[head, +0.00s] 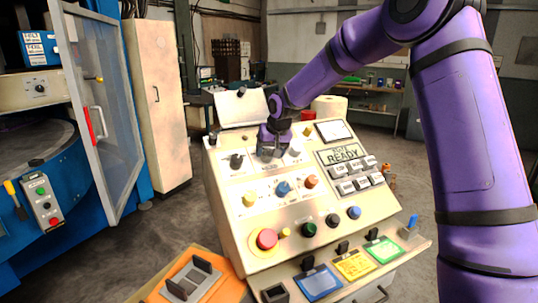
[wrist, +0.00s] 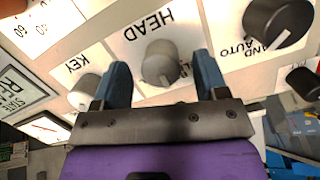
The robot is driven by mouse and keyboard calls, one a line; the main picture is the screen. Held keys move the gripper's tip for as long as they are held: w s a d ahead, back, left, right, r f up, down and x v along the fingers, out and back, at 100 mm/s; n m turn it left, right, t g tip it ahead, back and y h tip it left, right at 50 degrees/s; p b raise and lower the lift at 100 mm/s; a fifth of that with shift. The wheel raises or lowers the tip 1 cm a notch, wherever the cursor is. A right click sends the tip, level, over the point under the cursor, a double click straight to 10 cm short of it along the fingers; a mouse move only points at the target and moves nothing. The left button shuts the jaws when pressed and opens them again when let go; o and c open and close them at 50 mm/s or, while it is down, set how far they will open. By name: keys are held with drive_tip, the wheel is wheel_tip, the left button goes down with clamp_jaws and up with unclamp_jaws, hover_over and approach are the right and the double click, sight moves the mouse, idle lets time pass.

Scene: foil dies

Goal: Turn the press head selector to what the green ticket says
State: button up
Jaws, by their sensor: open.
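The press head selector is a grey round knob (wrist: 160,63) under the label HEAD in the wrist view. My gripper (wrist: 161,70) is open, with one blue finger on each side of this knob. Whether the fingers touch it I cannot tell. In the head view my gripper (head: 271,150) is over the top row of the sloped panel and hides the selector. The selector's position marks are mostly covered in the wrist view. The green ticket (head: 386,249) lies at the right of the panel's front ledge; its writing is too small to read.
A pale KEY knob (wrist: 84,92) and a black HAND/AUTO knob (wrist: 278,22) flank the selector. A yellow ticket (head: 355,264) and a blue ticket (head: 318,283) share the ledge. A red mushroom button (head: 267,239) is at the panel's lower left. The display (head: 343,153) reads READY.

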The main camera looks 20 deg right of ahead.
drive_tip(key=shift+w+a+f, duration=0.1)
drive_tip(key=shift+w+f, duration=0.15)
drive_tip(key=shift+f, duration=0.4)
drive_tip(key=shift+c, duration=0.5)
drive_tip(key=c, duration=0.8)
drive_tip(key=shift+c, duration=0.2)
drive_tip(key=shift+n, duration=0.3)
drive_tip(key=n+h, duration=0.1)
drive_tip(key=n, duration=0.3)
drive_tip(key=shift+n+h, duration=0.3)
drive_tip(key=shift+n, duration=1.5)
drive_tip(key=shift+t, duration=0.3)
